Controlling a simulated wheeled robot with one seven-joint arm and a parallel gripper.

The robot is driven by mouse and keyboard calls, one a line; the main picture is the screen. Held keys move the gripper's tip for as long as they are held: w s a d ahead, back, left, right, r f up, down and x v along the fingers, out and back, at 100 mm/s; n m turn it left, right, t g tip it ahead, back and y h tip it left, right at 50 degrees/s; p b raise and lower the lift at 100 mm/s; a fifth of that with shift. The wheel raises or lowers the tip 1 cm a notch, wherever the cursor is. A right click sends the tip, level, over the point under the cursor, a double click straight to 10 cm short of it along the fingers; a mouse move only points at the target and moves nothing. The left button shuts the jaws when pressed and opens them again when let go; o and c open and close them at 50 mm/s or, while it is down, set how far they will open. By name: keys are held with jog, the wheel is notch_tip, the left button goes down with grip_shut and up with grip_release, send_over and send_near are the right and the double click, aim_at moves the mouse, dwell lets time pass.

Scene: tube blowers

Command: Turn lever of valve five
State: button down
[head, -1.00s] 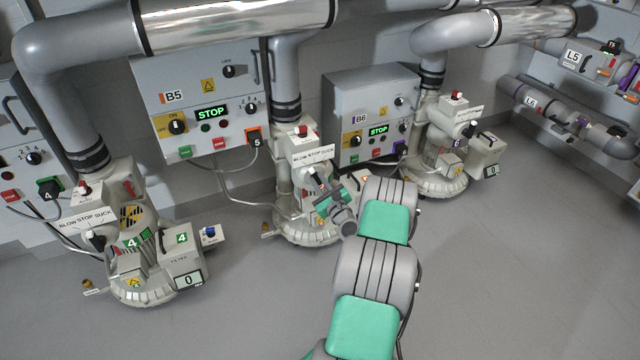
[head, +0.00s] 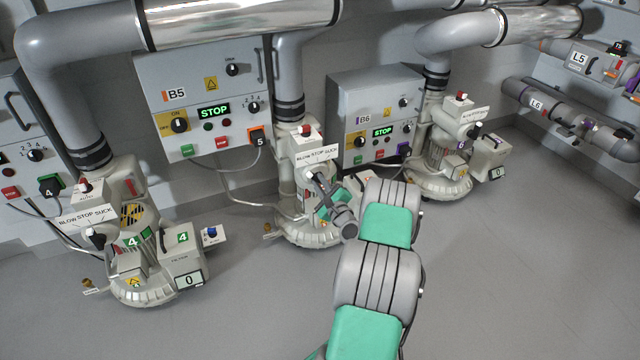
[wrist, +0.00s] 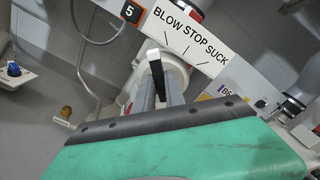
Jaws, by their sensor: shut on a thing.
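Valve five is on the middle blower (head: 308,222), below a sign (head: 316,154) reading BLOW STOP SUCK. In the wrist view the same sign (wrist: 190,38) is tilted, running down to the right. My gripper (head: 318,182) reaches the valve from the front right and covers much of it in the head view. In the wrist view its two grey fingers (wrist: 157,84) are shut on the dark lever (wrist: 157,75), whose pale tip shows beyond them. The mark the lever points to cannot be told for sure.
Control box B5 (head: 190,80) shows STOP on the wall behind. Blower four (head: 140,250) stands at left and blower six (head: 440,160) at right, beside box B6 (head: 372,85). The grey floor (head: 510,270) at front right is clear.

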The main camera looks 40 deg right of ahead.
jog(key=c, duration=1.4)
grip_release()
jog(key=shift+s, duration=0.15)
jog(key=p+v, duration=0.2)
jog(key=v, duration=0.5)
jog(key=shift+s, duration=0.3)
jog(key=shift+a, duration=0.15)
